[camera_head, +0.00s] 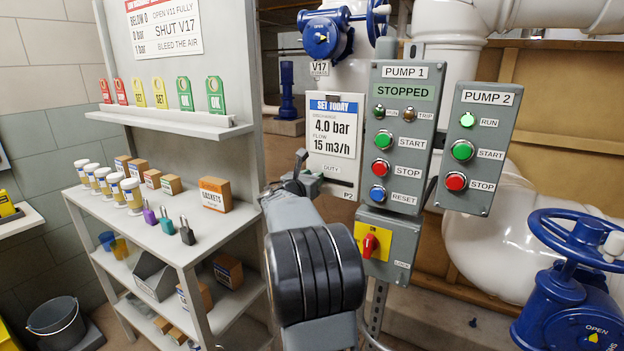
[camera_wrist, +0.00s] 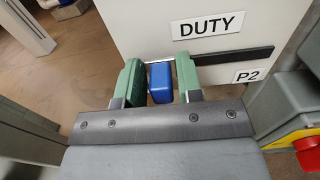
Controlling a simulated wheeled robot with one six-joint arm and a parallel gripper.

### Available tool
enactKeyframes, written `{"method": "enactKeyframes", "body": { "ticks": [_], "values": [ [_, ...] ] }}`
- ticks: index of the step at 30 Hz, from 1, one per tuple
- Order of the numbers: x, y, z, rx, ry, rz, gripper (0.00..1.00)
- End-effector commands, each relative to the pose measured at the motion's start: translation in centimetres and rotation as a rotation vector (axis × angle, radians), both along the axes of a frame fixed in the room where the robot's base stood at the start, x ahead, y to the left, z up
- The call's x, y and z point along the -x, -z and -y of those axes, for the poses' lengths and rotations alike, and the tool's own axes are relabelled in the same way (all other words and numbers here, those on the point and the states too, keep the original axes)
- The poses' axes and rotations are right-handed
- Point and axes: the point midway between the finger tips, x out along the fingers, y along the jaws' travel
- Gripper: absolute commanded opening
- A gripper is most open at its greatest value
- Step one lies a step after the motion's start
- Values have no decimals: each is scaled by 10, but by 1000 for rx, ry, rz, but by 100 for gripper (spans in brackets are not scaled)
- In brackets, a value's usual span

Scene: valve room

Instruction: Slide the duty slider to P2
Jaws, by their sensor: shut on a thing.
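The duty slider's blue knob (camera_wrist: 160,83) sits between the green-padded fingers of my gripper (camera_wrist: 158,76) in the wrist view. My gripper is shut on it, at the left part of the slot. The black slot (camera_wrist: 235,56) runs on to the right, bare, under the DUTY label (camera_wrist: 208,25). The P2 label (camera_wrist: 248,76) is below the slot's right end. In the head view, the DUTY label (camera_head: 331,168) and P2 label (camera_head: 348,196) show on the white panel (camera_head: 320,150); my arm hides the knob and most of my gripper.
Right of the slider panel are the PUMP 1 box (camera_head: 401,135), the PUMP 2 box (camera_head: 482,145) and a box with a red switch (camera_head: 370,246). A blue valve wheel (camera_head: 575,245) is at the far right. A shelf unit (camera_head: 190,245) with bottles and padlocks stands left.

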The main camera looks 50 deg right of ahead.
Motion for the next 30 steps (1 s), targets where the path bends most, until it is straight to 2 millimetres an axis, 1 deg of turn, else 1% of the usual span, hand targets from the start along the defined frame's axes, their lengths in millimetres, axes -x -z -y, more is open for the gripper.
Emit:
{"method": "enactKeyframes", "body": {
  "ticks": [4, 6, 8, 13, 15, 18, 21, 29, 30],
  "values": [
    [1, 0, 0, 0, 0, 0, 0],
    [7, 2, 2, 1, 2, 1, 0],
    [19, 3, 6, 2, 5, 3, 0],
    [61, 4, 16, 3, 7, 5, 0],
    [74, 3, 20, 3, 6, 4, 0],
    [87, 2, 22, 3, 5, 2, 0],
    [92, 0, 23, 2, 3, 1, 0],
    [94, 0, 24, 0, 6, 0, 0],
    [94, 0, 24, 0, 7, 0, 34]
  ]
}}
